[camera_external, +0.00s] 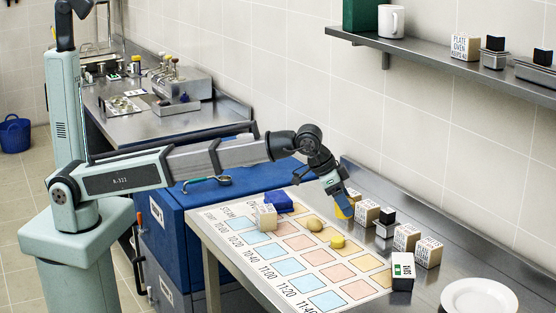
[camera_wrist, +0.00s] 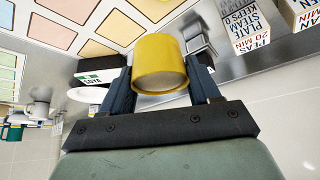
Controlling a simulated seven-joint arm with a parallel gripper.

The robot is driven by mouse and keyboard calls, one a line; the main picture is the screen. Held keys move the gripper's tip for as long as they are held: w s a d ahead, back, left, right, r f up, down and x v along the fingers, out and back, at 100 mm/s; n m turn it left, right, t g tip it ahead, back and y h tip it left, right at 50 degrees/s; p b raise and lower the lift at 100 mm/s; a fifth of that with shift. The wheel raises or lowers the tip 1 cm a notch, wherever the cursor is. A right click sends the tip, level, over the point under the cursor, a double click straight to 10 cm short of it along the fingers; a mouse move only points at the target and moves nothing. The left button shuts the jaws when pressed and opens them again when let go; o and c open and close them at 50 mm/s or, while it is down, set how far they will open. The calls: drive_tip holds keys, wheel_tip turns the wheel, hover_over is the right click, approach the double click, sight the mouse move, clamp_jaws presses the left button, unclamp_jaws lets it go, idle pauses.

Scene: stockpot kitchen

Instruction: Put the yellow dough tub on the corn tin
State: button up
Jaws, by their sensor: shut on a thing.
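The yellow dough tub (camera_wrist: 160,64) is a yellow cylinder between the two dark blue fingers of my gripper (camera_wrist: 162,85) in the wrist view. My gripper is shut on it. In the external view the gripper (camera_external: 338,195) is over the right side of the table, and the yellow tub (camera_external: 345,209) shows partly behind it. I cannot read "corn" on any label. A small metal container with a black block (camera_external: 386,219) stands just right of the gripper. A black box with a white and green label (camera_external: 402,271) stands nearer the front; its label (camera_wrist: 103,76) also shows in the wrist view.
Lettered cartons (camera_external: 407,237) stand along the back right. A white plate (camera_external: 479,297) lies front right. A shelf (camera_external: 430,50) hangs above.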

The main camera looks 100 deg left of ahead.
drive_tip(key=s+a+r+n+y, duration=0.1)
drive_tip(key=s+a+n, duration=0.15)
drive_tip(key=a, duration=0.85)
drive_tip(key=s+a+r+n+y, duration=0.1)
drive_tip(key=s+a, duration=0.2)
drive_tip(key=a, duration=0.8)
wheel_tip(320, 180, up, 6)
drive_tip(key=n+g+y, duration=0.3)
drive_tip(key=n+g, duration=0.2)
drive_tip(key=n, duration=0.5)
hover_over(249, 134)
drive_tip(key=d, duration=0.3)
drive_tip(key=shift+s+a+f+n, duration=0.2)
drive_tip(key=shift+f+n, duration=0.1)
drive_tip(key=shift+n, duration=0.05)
drive_tip(key=shift+f, duration=4.8)
drive_tip(key=shift+f, duration=0.1)
